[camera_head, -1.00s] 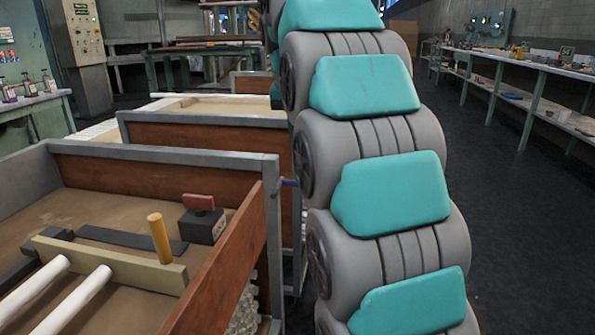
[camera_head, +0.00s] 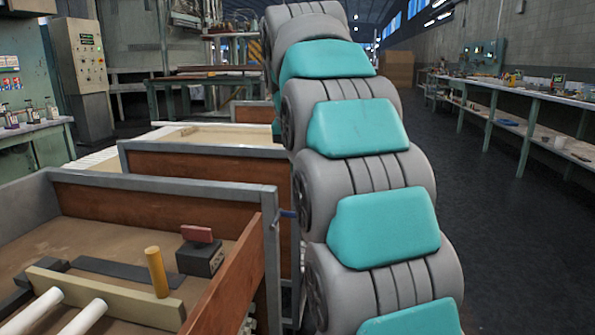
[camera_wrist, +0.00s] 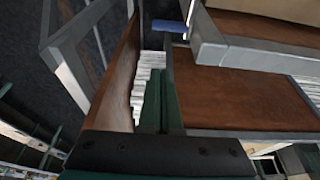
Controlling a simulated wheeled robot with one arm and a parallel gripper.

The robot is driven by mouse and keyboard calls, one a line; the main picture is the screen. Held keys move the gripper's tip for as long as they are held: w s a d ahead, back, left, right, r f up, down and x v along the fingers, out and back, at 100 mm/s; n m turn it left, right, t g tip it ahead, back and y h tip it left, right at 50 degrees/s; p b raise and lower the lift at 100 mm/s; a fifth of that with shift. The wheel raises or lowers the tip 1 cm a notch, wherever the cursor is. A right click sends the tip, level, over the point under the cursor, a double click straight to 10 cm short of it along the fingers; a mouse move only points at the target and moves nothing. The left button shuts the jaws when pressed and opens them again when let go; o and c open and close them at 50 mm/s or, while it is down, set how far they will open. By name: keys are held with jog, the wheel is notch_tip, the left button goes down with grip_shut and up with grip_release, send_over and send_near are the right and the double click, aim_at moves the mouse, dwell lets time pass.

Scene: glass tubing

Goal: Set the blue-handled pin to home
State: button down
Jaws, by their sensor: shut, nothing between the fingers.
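The blue-handled pin (camera_head: 288,213) shows in the head view as a small blue piece. It sticks out sideways at the corner post of the near cart, just left of my arm. In the wrist view the blue handle (camera_wrist: 169,26) lies near the top middle, beside a grey metal post. My gripper (camera_wrist: 160,76) shows in the wrist view with its dark green fingers together and nothing between them. The fingertips point toward the handle and are apart from it in the picture. The pin's shaft and its hole cannot be made out. In the head view my gripper is not visible.
The near cart (camera_head: 110,178) has grey metal rails and brown board walls, and holds white tubes, a yellow peg (camera_head: 156,271) and a dark block (camera_head: 200,258). Another cart (camera_head: 200,150) stands behind it. Dark floor is open to the right, before a long bench (camera_head: 530,98).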

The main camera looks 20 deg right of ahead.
aim_at(292, 215)
jog(key=x, duration=0.8)
jog(key=shift+s+a+r, duration=0.35)
jog(key=shift+s+a, duration=0.25)
jog(key=shift+s, duration=0.25)
jog(key=shift+s+a+r, duration=0.3)
jog(key=shift+s+a, duration=0.3)
jog(key=shift+s, duration=0.25)
jog(key=shift+s+a+b, duration=0.1)
jog(key=shift+s+a, duration=0.35)
jog(key=shift+s, duration=0.25)
jog(key=shift+s+a+b, duration=0.15)
jog(key=shift+s+a, duration=0.3)
jog(key=shift+s, duration=0.25)
jog(key=shift+s+a+b, duration=0.1)
jog(key=shift+s+a, duration=0.4)
jog(key=shift+s, duration=0.25)
jog(key=shift+w, duration=0.1)
jog(key=w+d, duration=0.2)
jog(key=w, duration=0.1)
jog(key=shift+w+d+r, duration=0.1)
jog(key=shift+w, duration=0.05)
jog(key=v, duration=0.9)
